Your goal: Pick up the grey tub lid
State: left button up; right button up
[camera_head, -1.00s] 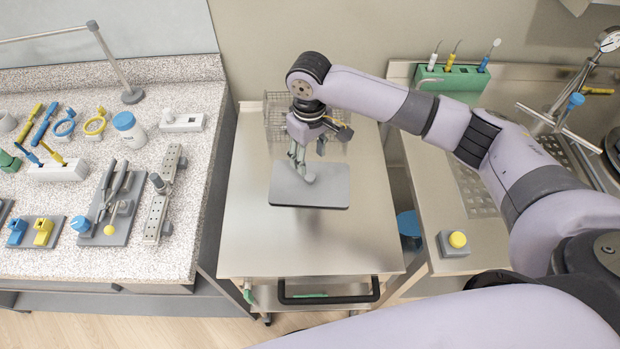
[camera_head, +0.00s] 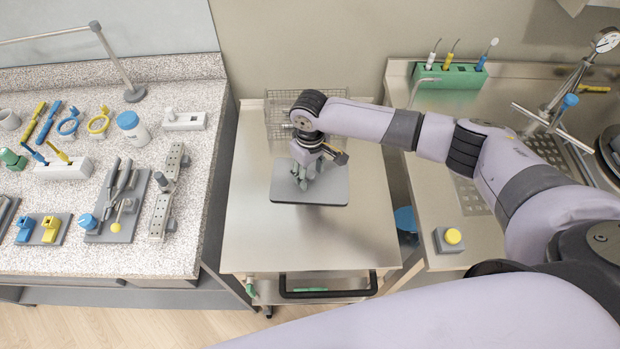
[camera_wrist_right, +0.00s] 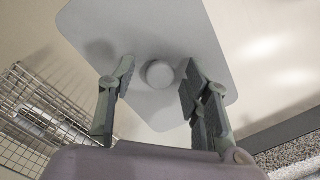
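The grey tub lid (camera_head: 325,188) is a flat, rounded rectangle above the metal trolley top; whatever is under it is hidden. In the right wrist view the lid (camera_wrist_right: 190,35) shows a round knob (camera_wrist_right: 160,75) in its middle. My right gripper (camera_head: 304,180) is over the lid's middle in the head view. In the wrist view the right gripper (camera_wrist_right: 158,88) is open, with one finger on each side of the knob and gaps between. The knob is hidden behind the fingers in the head view. My left gripper is not in view.
A wire basket (camera_head: 275,104) stands behind the lid on the trolley (camera_head: 255,240), whose front part is clear. A speckled bench (camera_head: 60,255) with several tools is on the left. A green holder (camera_head: 450,78) and a yellow-button box (camera_head: 450,240) are on the right.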

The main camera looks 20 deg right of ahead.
grip_shut()
dwell(0.3)
jog(key=shift+r, duration=0.15)
